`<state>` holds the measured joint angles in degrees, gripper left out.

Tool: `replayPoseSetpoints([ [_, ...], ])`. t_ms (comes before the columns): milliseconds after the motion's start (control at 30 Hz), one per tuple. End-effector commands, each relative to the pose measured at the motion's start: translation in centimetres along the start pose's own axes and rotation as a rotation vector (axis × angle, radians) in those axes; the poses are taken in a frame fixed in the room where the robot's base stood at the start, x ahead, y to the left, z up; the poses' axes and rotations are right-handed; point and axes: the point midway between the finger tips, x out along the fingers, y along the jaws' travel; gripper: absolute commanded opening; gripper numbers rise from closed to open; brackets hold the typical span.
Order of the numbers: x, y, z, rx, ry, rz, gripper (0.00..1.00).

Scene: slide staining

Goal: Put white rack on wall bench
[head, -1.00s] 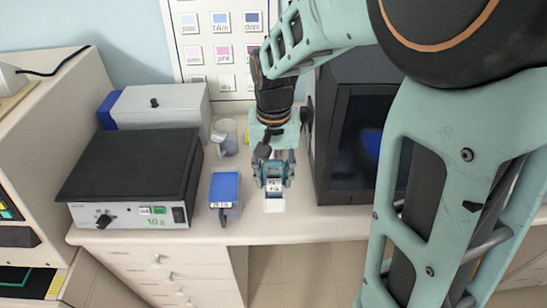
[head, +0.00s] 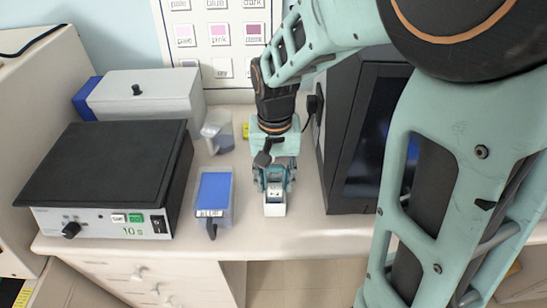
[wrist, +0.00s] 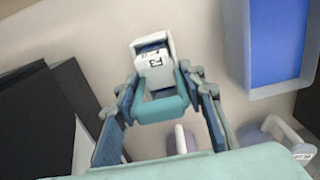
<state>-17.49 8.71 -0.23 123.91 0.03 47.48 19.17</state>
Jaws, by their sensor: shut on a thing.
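The white rack (head: 274,209) is small and box-like. It hangs in my gripper (head: 274,184), which is shut on it and points down over the front part of the bench (head: 312,229). In the wrist view, the rack (wrist: 156,64) has dark marks on its white face and sits between the fingertips of my gripper (wrist: 160,98). My fingers hide part of it. The bench is pale, with drawers below. I cannot tell whether the rack's underside touches the bench top.
A blue-topped container (head: 213,193) stands just left of the rack. A black-topped heating box (head: 105,172) is farther left, with a grey box (head: 146,98) behind it. Clear handled vessels (head: 217,132) stand behind. A dark cabinet (head: 368,140) is close on the right.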

Motion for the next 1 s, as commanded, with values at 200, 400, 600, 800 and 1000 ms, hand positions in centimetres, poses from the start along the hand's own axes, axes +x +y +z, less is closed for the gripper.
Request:
replayPoseSetpoints([
  [200,0.1,-0.1,0.0,0.0,0.002,-0.001,0.12],
  [400,0.6,-0.1,0.0,0.0,0.002,-0.001,0.12],
  [600,0.5,0.0,0.0,0.0,0.002,-0.001,0.55],
  [800,0.5,0.0,0.0,0.0,0.002,-0.001,0.55],
  [1000,-0.7,-0.1,-0.1,0.0,0.006,-0.002,0.55],
])
